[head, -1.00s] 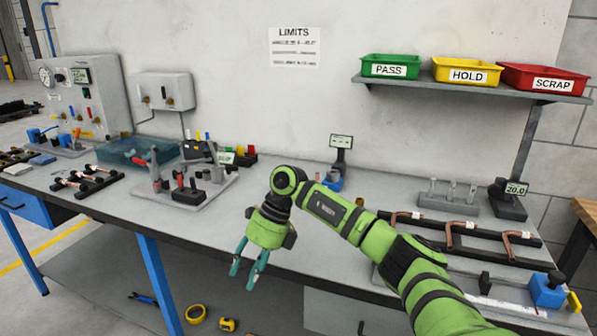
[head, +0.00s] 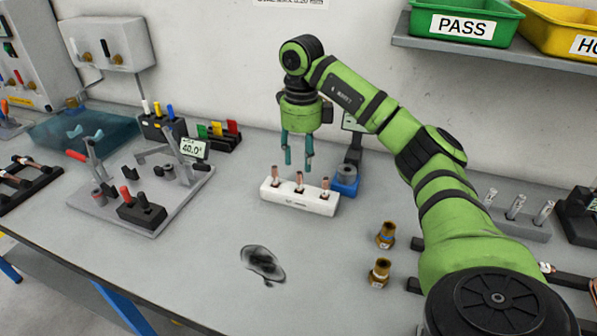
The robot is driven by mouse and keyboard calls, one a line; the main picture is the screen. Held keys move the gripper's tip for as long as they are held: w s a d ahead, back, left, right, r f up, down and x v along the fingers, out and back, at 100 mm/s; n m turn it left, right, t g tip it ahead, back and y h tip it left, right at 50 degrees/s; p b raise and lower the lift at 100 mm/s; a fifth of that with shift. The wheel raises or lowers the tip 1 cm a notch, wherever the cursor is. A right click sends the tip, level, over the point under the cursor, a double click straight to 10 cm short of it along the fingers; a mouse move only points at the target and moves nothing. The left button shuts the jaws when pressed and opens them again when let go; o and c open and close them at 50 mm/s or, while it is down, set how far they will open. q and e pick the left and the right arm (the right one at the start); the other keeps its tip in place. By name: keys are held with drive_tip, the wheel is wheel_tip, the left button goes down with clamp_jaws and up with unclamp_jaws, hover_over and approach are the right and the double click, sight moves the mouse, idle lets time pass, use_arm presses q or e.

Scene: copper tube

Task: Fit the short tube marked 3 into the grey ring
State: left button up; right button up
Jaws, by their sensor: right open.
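A white block (head: 299,203) on the bench holds three short copper tubes upright: a left one (head: 275,174), a middle one (head: 299,182) and a right one (head: 324,187). Any number marks are too small to read, so I cannot tell which tube is 3. A grey ring (head: 347,171) sits on a blue base just right of and behind the block. My right gripper (head: 298,166) is open and empty, pointing down, with its fingertips close to the tube tops in the picture. Its exact height above them is unclear. My left gripper is out of view.
A display stand (head: 353,140) rises behind the ring. Two brass fittings (head: 380,270) stand right of the block. A grey fixture plate (head: 85,207) with clamps is at left.

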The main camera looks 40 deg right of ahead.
sight(299, 173)
drive_tip(key=shift+s+a+f, duration=0.15)
drive_tip(key=shift+a+f, duration=0.05)
drive_tip(key=shift+f, duration=0.45)
drive_tip(key=shift+s+a+f, duration=0.1)
drive_tip(key=shift+a+f, duration=0.05)
drive_tip(key=shift+f, duration=0.45)
drive_tip(key=f, duration=0.1)
drive_tip(key=f+p, duration=0.1)
drive_tip(key=f, duration=0.1)
drive_tip(key=shift+w+f, duration=0.2)
drive_tip(key=shift+f, duration=0.1)
drive_tip(key=shift+d+f, duration=0.1)
drive_tip(key=shift+f, duration=0.1)
clamp_jaws()
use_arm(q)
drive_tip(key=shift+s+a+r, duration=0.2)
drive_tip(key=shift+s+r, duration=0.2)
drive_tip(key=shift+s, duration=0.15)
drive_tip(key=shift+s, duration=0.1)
